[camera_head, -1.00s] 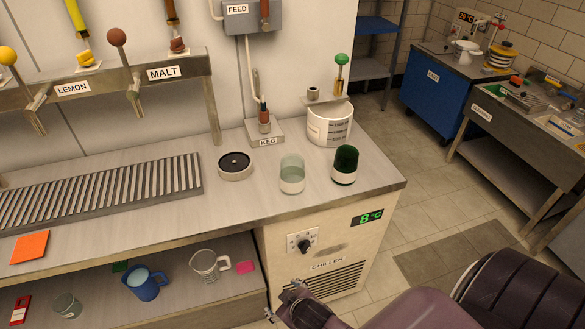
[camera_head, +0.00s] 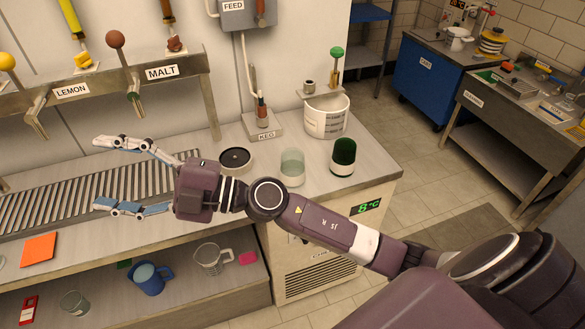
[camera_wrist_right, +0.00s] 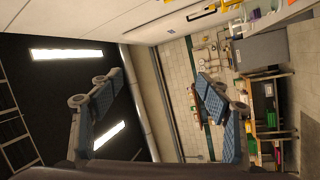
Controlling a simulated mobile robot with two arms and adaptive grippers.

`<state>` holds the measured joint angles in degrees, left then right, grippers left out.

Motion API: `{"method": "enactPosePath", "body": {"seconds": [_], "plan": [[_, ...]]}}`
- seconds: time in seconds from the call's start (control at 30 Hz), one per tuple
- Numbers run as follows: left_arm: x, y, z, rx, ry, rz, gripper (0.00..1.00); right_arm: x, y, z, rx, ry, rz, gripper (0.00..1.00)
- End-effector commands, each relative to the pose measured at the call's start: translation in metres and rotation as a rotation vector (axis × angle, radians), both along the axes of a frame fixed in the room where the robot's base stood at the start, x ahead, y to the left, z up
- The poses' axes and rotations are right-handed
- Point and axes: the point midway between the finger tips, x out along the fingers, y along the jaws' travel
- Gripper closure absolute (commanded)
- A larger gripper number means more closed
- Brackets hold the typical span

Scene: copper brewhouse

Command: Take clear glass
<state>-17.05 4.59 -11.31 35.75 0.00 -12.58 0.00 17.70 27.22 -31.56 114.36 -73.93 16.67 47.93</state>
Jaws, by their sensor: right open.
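A clear glass (camera_head: 292,167) with a pale base band stands upright on the counter, right of a round black-topped disc. A dark green glass (camera_head: 343,157) stands just right of it. Another clear glass (camera_head: 74,303) is on the lower shelf at the left. My right gripper (camera_head: 99,174) is open and empty over the slatted drip tray, left of the clear glass and apart from it, its fingers pointing left. In the right wrist view the open fingers (camera_wrist_right: 158,78) have nothing between them. My left gripper is not in view.
The drip tray (camera_head: 85,190) and tap rail (camera_head: 95,90) fill the counter's left. A white tub (camera_head: 326,122) and keg post (camera_head: 262,125) stand behind the glasses. The lower shelf holds a blue mug (camera_head: 148,279) and a clear jug (camera_head: 212,259).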

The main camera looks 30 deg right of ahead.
Motion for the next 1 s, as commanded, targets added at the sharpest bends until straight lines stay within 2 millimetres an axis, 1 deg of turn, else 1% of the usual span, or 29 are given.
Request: {"method": "enactPosePath", "body": {"seconds": [0.03, 0.07, 0.1, 0.17, 0.2, 0.27, 0.3, 0.37, 0.4, 0.47, 0.5, 0.57, 0.6, 0.7, 0.8, 0.87, 1.0], "plan": [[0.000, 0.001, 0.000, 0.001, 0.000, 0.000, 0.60, -0.003, 0.013, -0.018, -0.137, -0.027, 0.076, 0.30], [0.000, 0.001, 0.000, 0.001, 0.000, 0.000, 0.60, -0.005, 0.019, -0.034, -0.222, -0.031, 0.117, 0.30], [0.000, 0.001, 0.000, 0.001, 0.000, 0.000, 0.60, -0.007, 0.022, -0.055, -0.337, -0.028, 0.166, 0.30], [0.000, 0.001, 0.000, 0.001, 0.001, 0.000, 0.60, -0.005, 0.016, -0.092, -0.521, -0.006, 0.220, 0.30], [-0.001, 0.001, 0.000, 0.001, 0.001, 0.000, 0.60, 0.000, 0.004, -0.116, -0.646, 0.019, 0.242, 0.30], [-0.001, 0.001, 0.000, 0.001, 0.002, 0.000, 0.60, 0.010, -0.023, -0.151, -0.837, 0.076, 0.252, 0.30], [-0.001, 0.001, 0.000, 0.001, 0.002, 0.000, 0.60, 0.019, -0.048, -0.171, -0.964, 0.124, 0.243, 0.30], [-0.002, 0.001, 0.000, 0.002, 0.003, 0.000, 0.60, 0.033, -0.095, -0.196, -1.148, 0.213, 0.207, 0.30], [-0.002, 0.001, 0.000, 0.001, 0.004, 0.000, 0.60, 0.043, -0.130, -0.206, -1.262, 0.280, 0.165, 0.30], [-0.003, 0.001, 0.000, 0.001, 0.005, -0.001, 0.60, 0.055, -0.184, -0.213, -1.413, 0.387, 0.089, 0.30], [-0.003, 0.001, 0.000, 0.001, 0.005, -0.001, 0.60, 0.060, -0.220, -0.213, -1.499, 0.458, 0.029, 0.30], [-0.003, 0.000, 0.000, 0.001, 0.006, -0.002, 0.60, 0.065, -0.268, -0.208, -1.606, 0.563, -0.063, 0.30], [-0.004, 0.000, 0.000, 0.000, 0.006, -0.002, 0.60, 0.067, -0.296, -0.202, -1.661, 0.625, -0.123, 0.30], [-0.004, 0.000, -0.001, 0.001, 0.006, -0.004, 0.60, 0.065, -0.348, -0.186, -1.753, 0.751, -0.249, 0.30], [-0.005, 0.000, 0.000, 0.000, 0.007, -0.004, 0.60, 0.062, -0.377, -0.176, -1.797, 0.827, -0.325, 0.30], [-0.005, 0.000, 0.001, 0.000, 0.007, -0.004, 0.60, 0.061, -0.385, -0.174, -1.809, 0.848, -0.347, 0.30], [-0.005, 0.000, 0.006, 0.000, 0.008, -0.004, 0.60, 0.063, -0.393, -0.186, -1.815, 0.860, -0.355, 0.30]]}}
